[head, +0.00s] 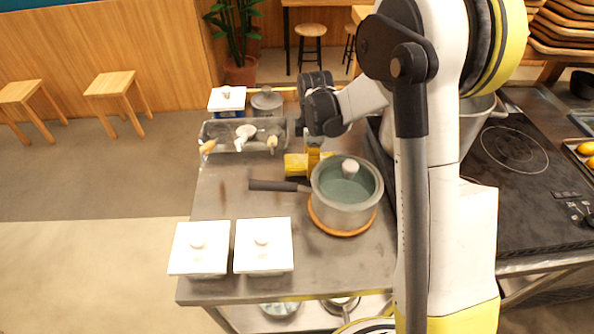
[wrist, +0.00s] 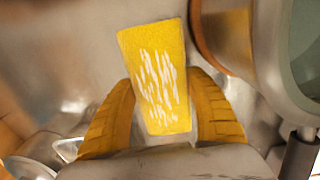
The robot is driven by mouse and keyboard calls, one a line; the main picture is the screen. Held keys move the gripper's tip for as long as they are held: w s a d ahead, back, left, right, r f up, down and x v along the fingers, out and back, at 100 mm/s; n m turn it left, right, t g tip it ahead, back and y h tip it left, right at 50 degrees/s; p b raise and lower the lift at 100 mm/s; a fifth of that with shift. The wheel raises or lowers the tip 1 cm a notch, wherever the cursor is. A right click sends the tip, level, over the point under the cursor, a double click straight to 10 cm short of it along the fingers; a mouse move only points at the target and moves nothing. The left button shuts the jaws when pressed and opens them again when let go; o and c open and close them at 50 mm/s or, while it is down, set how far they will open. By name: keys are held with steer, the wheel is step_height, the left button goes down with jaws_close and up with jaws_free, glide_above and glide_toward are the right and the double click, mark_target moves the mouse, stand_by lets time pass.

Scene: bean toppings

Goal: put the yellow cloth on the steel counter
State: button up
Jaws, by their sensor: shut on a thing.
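The yellow cloth (wrist: 155,75) with white marks is between the two yellow fingers of my gripper (wrist: 160,98) in the wrist view. In the head view the cloth (head: 295,166) shows beside my gripper (head: 314,160), behind the pot's handle. My gripper is shut on the cloth and points down over the steel counter (head: 220,200). The cloth is low over the counter or touching it; I cannot tell which. My gripper partly hides the cloth in the head view.
A lidded pot (head: 345,205) stands on a wooden trivet close in front of the cloth, its dark handle (head: 275,186) pointing left. A clear utensil tray (head: 225,140) is behind to the left. Two white lidded containers (head: 200,250) (head: 264,248) stand at the front. The counter's left-middle is bare.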

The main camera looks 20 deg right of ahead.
mark_target(297, 160)
steer(key=a, duration=0.1)
steer(key=a+b, duration=0.1)
steer(key=a, duration=0.1)
steer(key=a+b, duration=0.1)
steer(key=shift+w+a+f, duration=0.15)
steer(key=shift+w+f, duration=0.1)
steer(key=shift+w, duration=0.15)
steer(key=shift+f, duration=0.5)
steer(key=shift+d+r, duration=0.1)
steer(key=shift+d, duration=0.1)
steer(key=o, duration=1.3)
steer(key=shift+o, duration=0.2)
